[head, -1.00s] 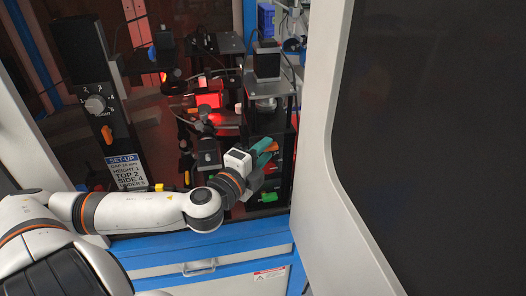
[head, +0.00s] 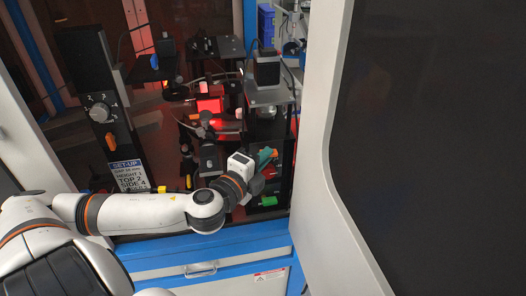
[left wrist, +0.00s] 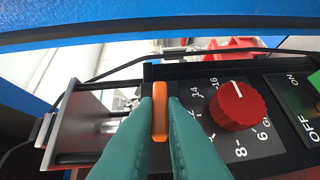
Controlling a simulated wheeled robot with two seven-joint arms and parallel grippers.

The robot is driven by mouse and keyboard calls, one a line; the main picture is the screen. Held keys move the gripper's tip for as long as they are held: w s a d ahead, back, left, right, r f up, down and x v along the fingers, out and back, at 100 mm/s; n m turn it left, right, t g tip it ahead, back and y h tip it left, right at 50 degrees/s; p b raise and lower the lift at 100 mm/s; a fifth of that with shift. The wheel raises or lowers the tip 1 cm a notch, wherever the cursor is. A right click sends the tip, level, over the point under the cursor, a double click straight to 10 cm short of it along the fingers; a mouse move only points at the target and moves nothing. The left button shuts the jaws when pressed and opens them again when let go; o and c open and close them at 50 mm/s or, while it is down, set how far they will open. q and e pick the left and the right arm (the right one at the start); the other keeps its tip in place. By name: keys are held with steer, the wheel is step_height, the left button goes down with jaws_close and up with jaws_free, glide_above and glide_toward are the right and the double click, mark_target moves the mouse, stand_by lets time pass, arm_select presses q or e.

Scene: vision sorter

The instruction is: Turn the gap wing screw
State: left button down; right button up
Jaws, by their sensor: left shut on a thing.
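The gap wing screw is the orange wing (left wrist: 160,112) in the left wrist view, standing upright in the picture beside a numbered dial. The teal fingers of my left gripper (left wrist: 161,125) are on either side of it and are shut on it. In the head view my left gripper (head: 268,158) is at the right side of the machine, its fingers partly hidden by its own body. The red dial knob (left wrist: 232,106) is just right of the fingers. My right gripper is not in view.
A set-up card (head: 128,176) stands at the left, below a grey selector knob (head: 99,112). A camera on a bracket (head: 267,68) is above my gripper. The open grey door (head: 335,130) closes off the right. A blue drawer front (head: 205,262) is below.

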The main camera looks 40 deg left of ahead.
arm_select(q)
steer(key=m+g+p, duration=0.1)
steer(key=g+p, duration=0.1)
steer(key=p, duration=0.2)
steer(key=m+g+y+p, duration=0.1)
steer(key=m+g+p, duration=0.1)
steer(key=p, duration=0.2)
steer(key=shift+w+d+r+p, duration=0.1)
steer(key=shift+r+p, duration=0.25)
steer(key=shift+p, duration=0.05)
steer(key=c, duration=1.5)
jaws_free()
